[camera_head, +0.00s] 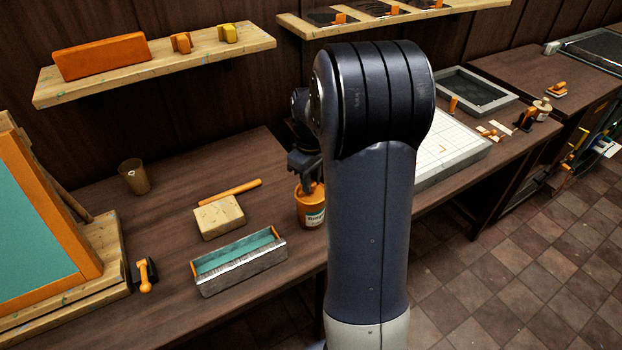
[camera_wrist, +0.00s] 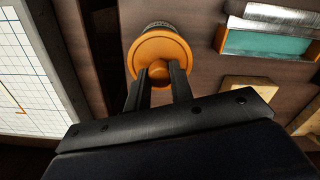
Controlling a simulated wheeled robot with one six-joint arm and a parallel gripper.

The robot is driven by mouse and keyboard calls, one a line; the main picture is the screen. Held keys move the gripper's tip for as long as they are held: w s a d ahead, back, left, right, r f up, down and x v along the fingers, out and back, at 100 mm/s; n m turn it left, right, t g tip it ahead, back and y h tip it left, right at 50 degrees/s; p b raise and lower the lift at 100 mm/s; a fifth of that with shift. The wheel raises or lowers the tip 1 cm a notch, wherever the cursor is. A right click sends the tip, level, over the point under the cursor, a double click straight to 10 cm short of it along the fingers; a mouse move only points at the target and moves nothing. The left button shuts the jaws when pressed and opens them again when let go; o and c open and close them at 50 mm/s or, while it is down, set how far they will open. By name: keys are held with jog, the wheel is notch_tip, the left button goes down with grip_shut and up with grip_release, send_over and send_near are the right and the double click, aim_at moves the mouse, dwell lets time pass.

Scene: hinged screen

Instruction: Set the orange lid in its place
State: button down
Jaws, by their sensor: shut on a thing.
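The orange lid (camera_wrist: 146,52) is a round disc with a small knob in the wrist view. My gripper (camera_wrist: 161,74) has its two dark fingers closed on the knob. Part of a container (camera_wrist: 158,26) shows beyond the lid's far edge; the lid hides most of it. In the head view an orange pot (camera_head: 309,208) with a white and teal label stands near the table's front edge. My gripper (camera_head: 308,183) is right above it, partly hidden by my arm. I cannot tell whether the lid is fully seated on the pot.
Left of the pot lie a wooden block (camera_head: 219,217), an orange stick (camera_head: 230,192) and a metal-edged tray (camera_head: 238,268) with a teal inside. A brown cup (camera_head: 134,177) stands farther back. A white gridded board (camera_head: 447,147) lies to the right.

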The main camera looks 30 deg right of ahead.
jog(key=c, duration=1.2)
grip_release()
jog(key=shift+o, duration=0.2)
jog(key=shift+r, duration=0.1)
notch_tip(320, 180, up, 11)
jog(key=b, duration=0.1)
jog(key=shift+f, duration=0.2)
notch_tip(320, 180, down, 11)
jog(key=shift+r+p, duration=0.2)
jog(key=shift+p, duration=0.35)
jog(key=shift+r, duration=0.2)
